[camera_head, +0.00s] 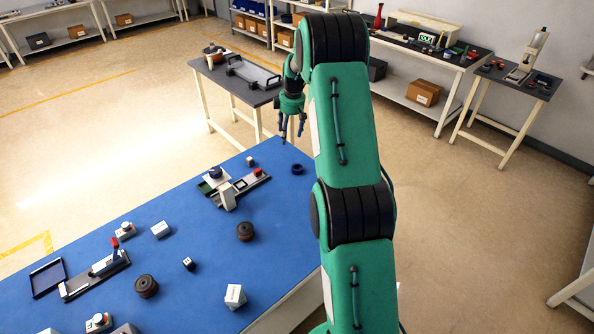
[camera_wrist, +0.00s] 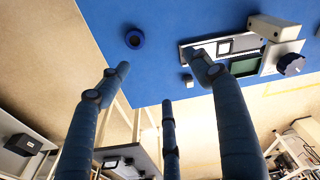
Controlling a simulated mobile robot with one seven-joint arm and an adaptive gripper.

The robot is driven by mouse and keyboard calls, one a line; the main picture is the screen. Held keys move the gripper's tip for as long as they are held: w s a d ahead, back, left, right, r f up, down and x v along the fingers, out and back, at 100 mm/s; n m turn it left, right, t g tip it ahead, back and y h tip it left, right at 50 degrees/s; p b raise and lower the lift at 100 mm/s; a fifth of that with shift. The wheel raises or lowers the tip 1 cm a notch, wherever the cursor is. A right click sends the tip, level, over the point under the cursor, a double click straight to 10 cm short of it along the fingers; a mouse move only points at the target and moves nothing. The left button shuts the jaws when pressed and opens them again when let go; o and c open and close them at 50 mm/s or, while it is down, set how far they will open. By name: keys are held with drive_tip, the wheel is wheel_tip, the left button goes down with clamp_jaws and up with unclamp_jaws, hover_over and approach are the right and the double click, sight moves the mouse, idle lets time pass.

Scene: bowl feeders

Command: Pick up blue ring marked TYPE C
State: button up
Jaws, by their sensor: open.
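A small dark blue ring (camera_head: 297,168) lies flat near the far right corner of the blue tabletop (camera_head: 190,260). In the wrist view the ring (camera_wrist: 134,39) is at the upper left, its centre hole visible. No lettering on it can be read. My gripper (camera_head: 291,137) is open and empty, fingers pointing down, above and a little beyond the ring at the table's far edge. In the wrist view its three fingers (camera_wrist: 158,78) are spread apart, and the ring is beyond the left fingertip, not between them.
A bench device on a dark base (camera_head: 236,188) stands left of the ring, with a small grey cube (camera_head: 250,161) nearby. Dark round parts (camera_head: 245,231) and white blocks (camera_head: 235,296) lie nearer. A grey side table (camera_head: 240,85) stands behind. The tabletop around the ring is clear.

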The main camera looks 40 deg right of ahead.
drive_tip(key=d+f, duration=0.7)
drive_tip(key=f, duration=0.2)
drive_tip(key=shift+s+d+f+n, duration=0.15)
drive_tip(key=shift+f+n, duration=0.2)
drive_tip(key=shift+n, duration=0.05)
hover_over(297, 167)
drive_tip(key=shift+s+d+f+b, duration=0.1)
drive_tip(key=shift+s+f, duration=0.05)
drive_tip(key=shift+f, duration=1.3)
drive_tip(key=shift+s+d+f+b, duration=0.1)
drive_tip(key=shift+f, duration=1.3)
drive_tip(key=shift+s+d+f+b, duration=0.1)
drive_tip(key=shift+s+f, duration=0.05)
drive_tip(key=shift+f, duration=1.3)
drive_tip(key=shift+w+a+f+b, duration=0.15)
drive_tip(key=shift+f+b, duration=0.05)
drive_tip(key=shift+f, duration=1.1)
drive_tip(key=shift+w+a+f+b, duration=0.1)
drive_tip(key=shift+f+b, duration=0.05)
drive_tip(key=shift+f, duration=1.15)
drive_tip(key=shift+c, duration=0.5)
drive_tip(key=c, duration=1.2)
